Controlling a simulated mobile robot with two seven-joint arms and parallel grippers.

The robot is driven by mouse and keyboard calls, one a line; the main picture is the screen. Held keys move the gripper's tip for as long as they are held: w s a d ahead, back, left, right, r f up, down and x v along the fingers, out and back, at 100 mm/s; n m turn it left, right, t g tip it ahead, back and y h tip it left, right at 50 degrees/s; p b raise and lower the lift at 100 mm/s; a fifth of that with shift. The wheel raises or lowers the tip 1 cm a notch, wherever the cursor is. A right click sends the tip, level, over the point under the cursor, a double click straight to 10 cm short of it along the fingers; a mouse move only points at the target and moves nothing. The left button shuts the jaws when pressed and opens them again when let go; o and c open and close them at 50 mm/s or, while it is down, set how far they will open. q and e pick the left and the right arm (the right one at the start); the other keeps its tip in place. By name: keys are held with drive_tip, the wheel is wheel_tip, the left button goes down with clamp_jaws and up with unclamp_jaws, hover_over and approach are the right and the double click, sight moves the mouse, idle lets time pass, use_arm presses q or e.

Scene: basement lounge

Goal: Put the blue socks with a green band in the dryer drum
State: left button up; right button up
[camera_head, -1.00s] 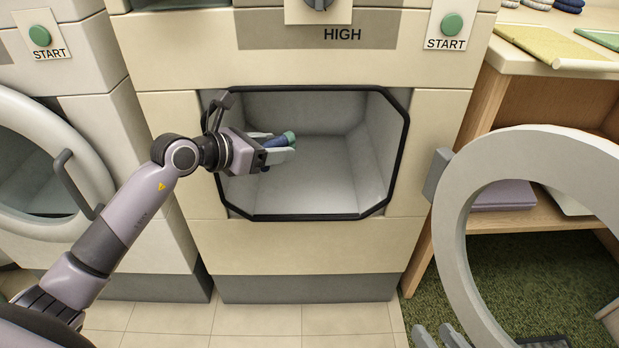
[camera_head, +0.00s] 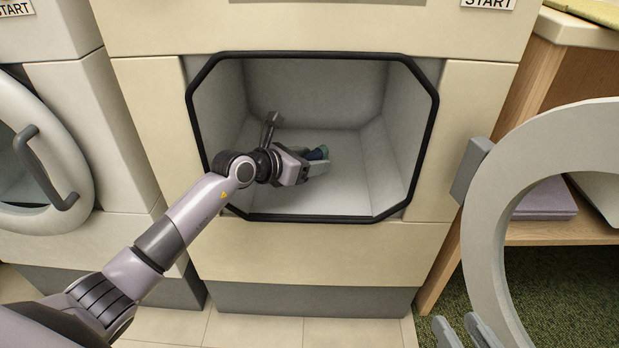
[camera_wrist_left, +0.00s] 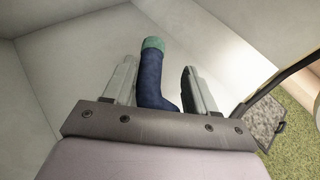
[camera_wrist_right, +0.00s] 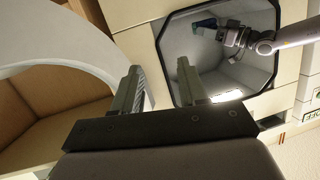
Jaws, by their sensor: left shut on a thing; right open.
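The blue socks with a green band (camera_head: 319,153) are in my left gripper (camera_head: 312,163), inside the open dryer drum (camera_head: 350,180). My right gripper (camera_head: 461,333) is open and empty, low at the front right, outside the drum. Its spread fingers also show in the right wrist view (camera_wrist_right: 158,75).
The round dryer door (camera_head: 500,210) stands open to the right. A closed machine with a round door (camera_head: 75,150) is at left. A wooden shelf unit (camera_head: 555,80) holding a purple folded item (camera_head: 545,200) stands at right. The rest of the drum looks empty.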

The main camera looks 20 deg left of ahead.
use_arm(q)
wheel_tip(320, 180, down, 3)
drive_tip(key=shift+f+b, duration=0.2)
drive_tip(key=shift+b, duration=0.5)
drive_tip(key=shift+f, duration=0.25)
use_arm(e)
drive_tip(key=shift+s+d+r+n+t, duration=0.1)
drive_tip(key=shift+s+d+n+t, duration=0.15)
drive_tip(key=shift+d+t, duration=0.3)
use_arm(q)
drive_tip(key=shift+f, duration=0.1)
drive_tip(key=o, duration=1.1)
drive_tip(key=shift+c, duration=0.2)
